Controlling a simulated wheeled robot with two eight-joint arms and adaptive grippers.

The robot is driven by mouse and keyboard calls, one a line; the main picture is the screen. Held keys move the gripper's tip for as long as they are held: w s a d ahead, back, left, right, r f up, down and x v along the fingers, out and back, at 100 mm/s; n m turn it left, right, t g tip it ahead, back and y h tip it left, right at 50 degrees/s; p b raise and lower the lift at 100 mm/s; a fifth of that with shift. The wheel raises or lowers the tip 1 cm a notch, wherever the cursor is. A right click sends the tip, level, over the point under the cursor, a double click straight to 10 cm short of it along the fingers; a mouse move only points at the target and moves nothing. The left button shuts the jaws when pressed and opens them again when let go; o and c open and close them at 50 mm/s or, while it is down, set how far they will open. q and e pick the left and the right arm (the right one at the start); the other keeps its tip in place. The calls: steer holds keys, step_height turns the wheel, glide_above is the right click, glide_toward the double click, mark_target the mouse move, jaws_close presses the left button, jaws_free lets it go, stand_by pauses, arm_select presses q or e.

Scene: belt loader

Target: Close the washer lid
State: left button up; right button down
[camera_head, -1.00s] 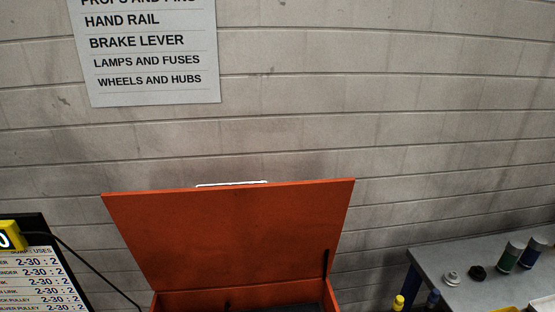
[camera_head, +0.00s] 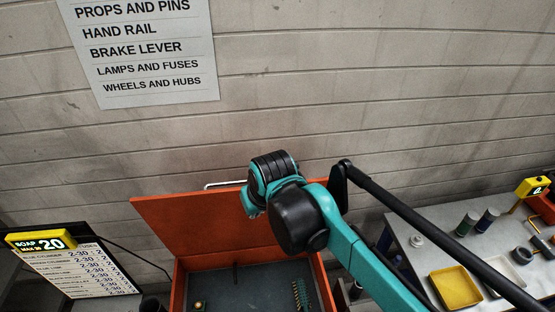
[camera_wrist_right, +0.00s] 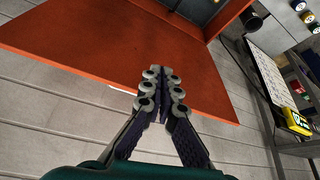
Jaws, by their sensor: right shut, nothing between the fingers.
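The orange washer lid (camera_head: 190,222) stands open and tilted back near the wall, above the orange washer (camera_head: 178,285). A pale handle (camera_head: 224,185) runs along its top edge. In the right wrist view the lid (camera_wrist_right: 75,45) fills the upper part, with a bit of the handle (camera_wrist_right: 123,89) beside the fingers. My right gripper (camera_wrist_right: 162,72) is shut and empty, its fingers over the lid's edge in that view. I cannot tell whether it touches the lid. In the head view my right arm hides the lid's right part, and the fingers are hidden. My left gripper is not in view.
A grey table (camera_head: 408,240) at the right holds a yellow tray (camera_head: 455,290), dark cans and small parts. The washer's dark basin (camera_head: 240,284) holds small parts. The block wall is close behind.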

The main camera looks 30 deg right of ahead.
steer(key=w+d+r+m+g, duration=0.35)
steer(key=w+d+g, duration=0.25)
steer(key=w+d, duration=1.1)
steer(key=s+a+f+p, duration=0.2)
steer(key=s+f, duration=0.1)
steer(key=f, duration=0.6)
steer(key=shift+s+a+f+y, duration=0.2)
steer(key=shift+s+f+y, duration=0.15)
steer(key=shift+s+y, duration=0.05)
